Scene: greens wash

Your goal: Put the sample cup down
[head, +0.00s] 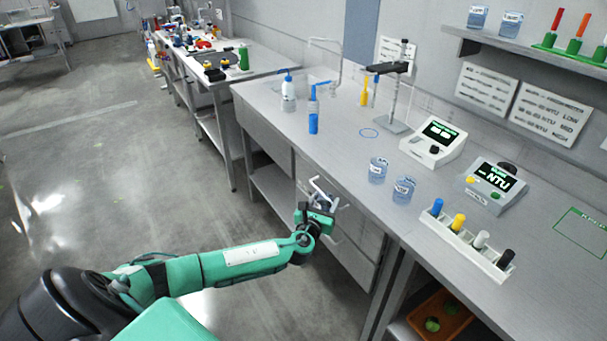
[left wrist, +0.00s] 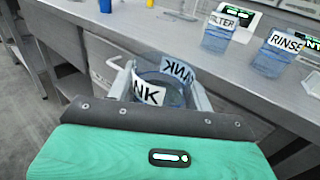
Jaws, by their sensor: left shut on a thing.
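My left gripper (head: 326,193) is shut on a clear cup with a bluish tint, seen between the fingers in the left wrist view (left wrist: 180,88). Its white label shows the letters "NK"; the rest is hidden. The cup looks upright. In the head view the gripper is in front of the bench (head: 290,130), beside its front edge and drawers, and the cup is hard to make out there. My right gripper is not in view.
On the bench, clear cups marked FILTER (left wrist: 217,38) and RINSE (left wrist: 271,55) stand near the front edge. A meter (head: 495,185) and a vial rack (head: 465,245) stand right.

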